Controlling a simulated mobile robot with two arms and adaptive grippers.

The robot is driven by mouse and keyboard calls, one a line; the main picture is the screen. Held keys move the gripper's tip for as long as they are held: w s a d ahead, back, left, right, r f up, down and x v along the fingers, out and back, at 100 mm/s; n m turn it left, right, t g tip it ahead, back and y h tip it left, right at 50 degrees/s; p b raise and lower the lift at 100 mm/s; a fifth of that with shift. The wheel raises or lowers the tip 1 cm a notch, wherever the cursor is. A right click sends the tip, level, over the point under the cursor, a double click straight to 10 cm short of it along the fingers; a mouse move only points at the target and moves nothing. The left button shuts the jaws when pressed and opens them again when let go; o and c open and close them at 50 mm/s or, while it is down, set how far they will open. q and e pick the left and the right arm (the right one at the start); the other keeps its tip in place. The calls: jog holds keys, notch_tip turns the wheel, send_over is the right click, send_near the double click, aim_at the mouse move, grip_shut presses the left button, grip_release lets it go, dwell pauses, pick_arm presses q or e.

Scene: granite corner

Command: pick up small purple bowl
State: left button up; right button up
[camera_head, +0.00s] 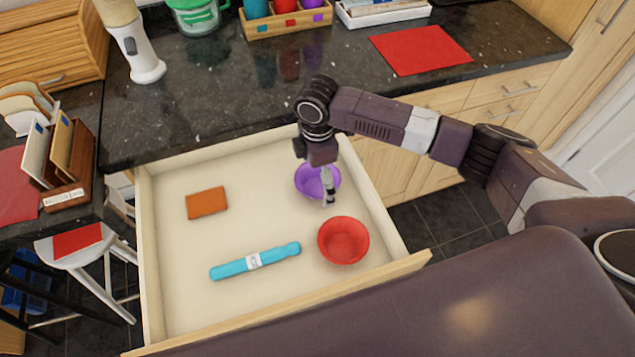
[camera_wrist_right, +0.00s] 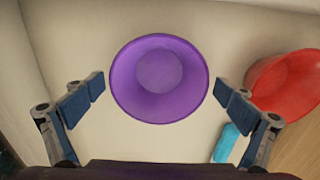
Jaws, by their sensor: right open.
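The small purple bowl (camera_head: 309,182) sits upright in the open drawer (camera_head: 180,255), near its back right corner. In the right wrist view the bowl (camera_wrist_right: 160,110) lies in the middle, between the two fingers. My right gripper (camera_head: 328,196) hangs over the bowl with its jaws open and nothing held. In the right wrist view the fingers of this gripper (camera_wrist_right: 158,88) stand on either side of the bowl, with a gap to its rim on each side. The gripper hides part of the bowl in the head view. My left gripper is not in view.
A red bowl (camera_head: 343,241) is in front of the purple bowl. A blue cylinder-like item (camera_head: 225,269) and an orange block (camera_head: 207,203) also lie in the drawer. The drawer walls enclose them. The dark counter (camera_head: 230,105) is behind; the drawer's left middle is clear.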

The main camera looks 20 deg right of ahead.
aim_at(318, 188)
jog(key=c, duration=1.4)
jog(key=shift+w, duration=0.1)
jog(key=shift+r, duration=0.1)
notch_tip(318, 188, up, 20)
jog(key=shift+f+b, duration=0.1)
jog(key=shift+b, duration=0.5)
